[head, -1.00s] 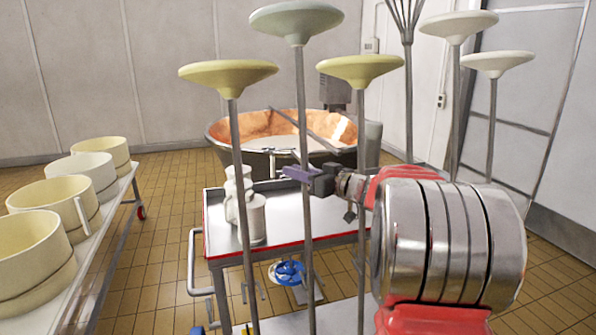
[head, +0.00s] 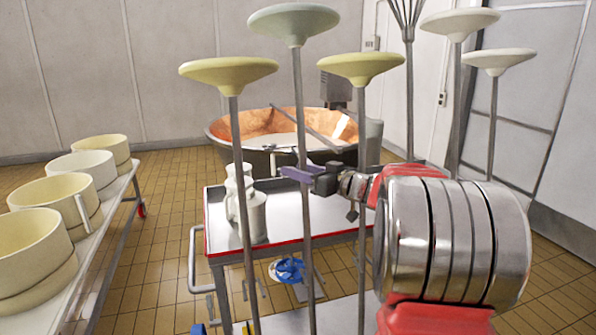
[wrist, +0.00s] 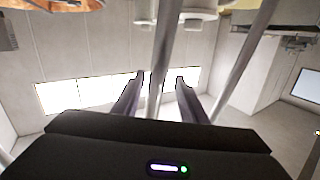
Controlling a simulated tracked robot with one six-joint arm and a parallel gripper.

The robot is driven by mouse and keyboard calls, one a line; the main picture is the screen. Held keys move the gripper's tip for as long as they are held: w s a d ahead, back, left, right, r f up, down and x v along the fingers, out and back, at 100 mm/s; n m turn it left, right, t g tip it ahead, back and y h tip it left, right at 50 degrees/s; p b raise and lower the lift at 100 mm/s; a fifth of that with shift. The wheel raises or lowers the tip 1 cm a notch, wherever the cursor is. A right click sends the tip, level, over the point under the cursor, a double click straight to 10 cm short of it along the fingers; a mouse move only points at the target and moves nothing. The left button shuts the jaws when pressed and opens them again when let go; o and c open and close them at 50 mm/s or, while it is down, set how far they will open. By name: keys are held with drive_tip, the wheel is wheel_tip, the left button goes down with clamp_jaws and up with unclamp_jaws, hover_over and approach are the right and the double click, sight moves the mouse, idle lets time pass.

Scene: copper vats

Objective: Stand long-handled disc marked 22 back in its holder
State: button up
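Several long-handled discs stand upright on thin grey poles; I cannot read any number, so I cannot tell which is 22. A pale green disc (head: 294,22) is the tallest at the middle. Yellow discs stand to its left (head: 228,75) and right (head: 361,67). My gripper (head: 298,174) has purple fingers, at the green disc's pole (head: 301,110) partway down. In the wrist view a grey pole (wrist: 163,50) runs between my open fingers (wrist: 160,78), with a gap on each side. The poles' lower ends and the holder are out of view.
White discs (head: 459,24) and a whisk (head: 408,15) stand at right. Behind are a steel cart (head: 218,238) with a white object (head: 246,207) and a copper vat (head: 240,124). A bench at left bears round moulds (head: 40,205). Neighbouring poles stand close to my gripper.

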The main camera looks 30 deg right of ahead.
drive_tip(key=v, duration=1.3)
drive_tip(key=shift+s, duration=0.1)
